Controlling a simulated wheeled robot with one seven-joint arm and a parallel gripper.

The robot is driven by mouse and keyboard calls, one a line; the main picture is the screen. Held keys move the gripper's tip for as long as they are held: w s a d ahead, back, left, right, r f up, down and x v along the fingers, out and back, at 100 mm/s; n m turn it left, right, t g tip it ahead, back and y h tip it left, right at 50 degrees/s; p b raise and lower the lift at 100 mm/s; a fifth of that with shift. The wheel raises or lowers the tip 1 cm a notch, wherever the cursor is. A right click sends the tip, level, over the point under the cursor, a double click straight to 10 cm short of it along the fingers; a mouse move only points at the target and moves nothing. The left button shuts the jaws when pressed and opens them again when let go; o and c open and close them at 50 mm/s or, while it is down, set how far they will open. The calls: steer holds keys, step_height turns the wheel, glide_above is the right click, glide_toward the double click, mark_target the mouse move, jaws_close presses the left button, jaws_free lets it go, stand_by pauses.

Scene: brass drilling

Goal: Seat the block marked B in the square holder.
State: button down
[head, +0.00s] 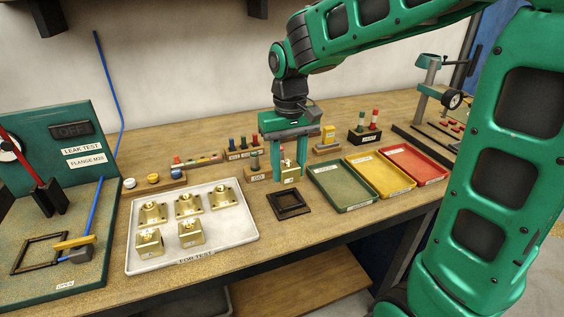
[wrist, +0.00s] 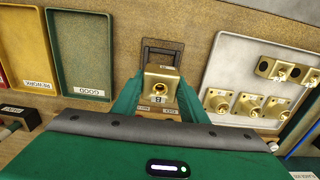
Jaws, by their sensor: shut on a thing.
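The brass block marked B (head: 290,176) is between the fingers of my gripper (head: 289,172), which is shut on it. In the wrist view block B (wrist: 161,86) sits between the green fingers, its letter facing the camera. The square holder (head: 290,212) is a dark square frame on the bench, just in front of the gripper in the head view. In the wrist view the holder (wrist: 163,47) shows beyond the block, partly hidden by it. The block is apart from the holder's opening; its exact height above the bench is hard to tell.
A white tray (head: 240,232) with several brass pieces lies left of the holder. Green (head: 328,193), yellow (head: 372,164) and red (head: 421,151) trays lie to the right. Small wooden stands (head: 258,172) with pegs stand near and behind the gripper. A leak test fixture (head: 75,125) is far left.

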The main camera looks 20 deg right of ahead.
steer(key=shift+f, duration=2.65)
steer(key=shift+s, duration=0.1)
steer(key=shift+f, duration=0.6)
stand_by(1.2)
steer(key=c, duration=0.6)
jaws_free()
